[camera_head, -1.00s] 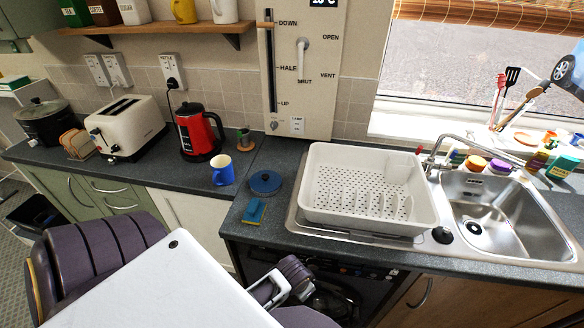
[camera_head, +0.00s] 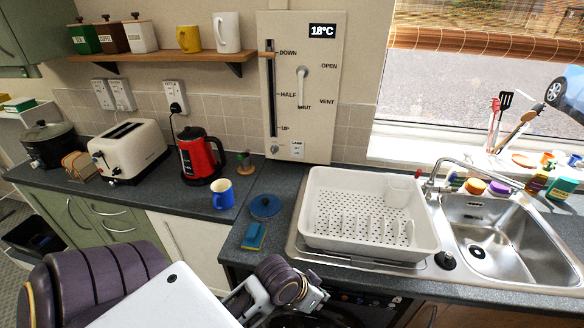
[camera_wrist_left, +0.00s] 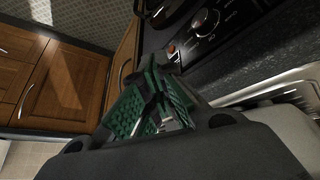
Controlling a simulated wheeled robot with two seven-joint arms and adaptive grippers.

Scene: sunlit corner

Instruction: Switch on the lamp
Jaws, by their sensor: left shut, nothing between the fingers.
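A pale wall panel (camera_head: 341,75) stands against the tiled wall behind the counter. Low on it is a small white switch plate (camera_head: 297,149), with tiny lettering above it that looks like "LAMP". I cannot tell the position of its rocker. No lamp itself is plain in view. My left gripper (camera_head: 314,298) is low in front of the counter, below and well short of the panel. Its green-padded fingers (camera_wrist_left: 152,108) show in the left wrist view, shut and empty, near the dark appliance front. My right gripper is out of view.
On the counter stand a white dish rack (camera_head: 324,240), a blue mug (camera_head: 223,196), a blue round lid (camera_head: 265,206), a sponge (camera_head: 254,236), a red kettle (camera_head: 197,160) and a toaster (camera_head: 128,150). The sink (camera_head: 490,235) is at right. A shelf (camera_head: 150,57) hangs at upper left.

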